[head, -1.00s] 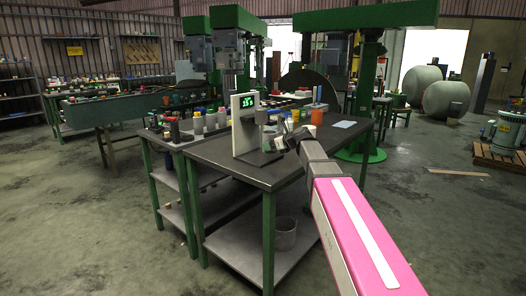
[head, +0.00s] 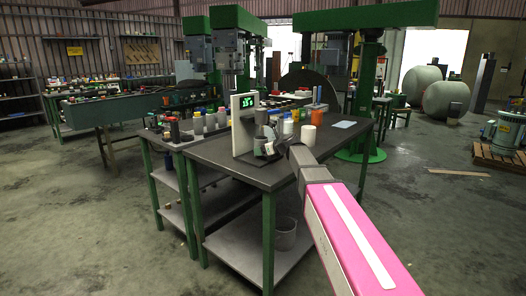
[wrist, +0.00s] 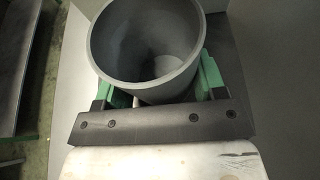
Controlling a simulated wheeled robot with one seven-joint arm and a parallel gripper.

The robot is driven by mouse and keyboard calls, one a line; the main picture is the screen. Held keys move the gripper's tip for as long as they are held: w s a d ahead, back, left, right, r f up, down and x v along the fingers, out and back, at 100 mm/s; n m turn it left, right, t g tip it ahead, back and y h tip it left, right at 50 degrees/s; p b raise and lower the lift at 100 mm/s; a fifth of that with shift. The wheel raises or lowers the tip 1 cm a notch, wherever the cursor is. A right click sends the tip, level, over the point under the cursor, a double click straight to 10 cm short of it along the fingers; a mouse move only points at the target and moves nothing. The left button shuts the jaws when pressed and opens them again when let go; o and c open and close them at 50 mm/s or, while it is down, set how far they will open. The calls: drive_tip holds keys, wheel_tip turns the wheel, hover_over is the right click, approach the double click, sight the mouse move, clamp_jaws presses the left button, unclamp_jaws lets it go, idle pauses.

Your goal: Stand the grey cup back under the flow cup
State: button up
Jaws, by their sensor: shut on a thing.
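The grey cup (wrist: 150,45) is a hollow open-topped cylinder, close up in the wrist view, its mouth facing the camera. My gripper (wrist: 157,85) is shut on it, a green finger on each side. In the head view my gripper (head: 268,149) is low over the table, at the front of the flow cup stand (head: 243,124), a white panel with a green display. The flow cup (head: 261,117) is a small grey shape beside the panel. The held cup is small and partly hidden there; I cannot tell whether it touches the stand's base.
The dark table (head: 225,163) carries the stand. A white cylinder (head: 308,135), an orange cup (head: 318,114) and several small bottles stand behind and to the right of my gripper. More containers (head: 197,122) stand at the left. The table's front right is mostly clear.

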drive_tip(key=shift+f, duration=0.1)
drive_tip(key=o, duration=1)
drive_tip(key=v, duration=1.2)
drive_tip(key=shift+r, duration=0.25)
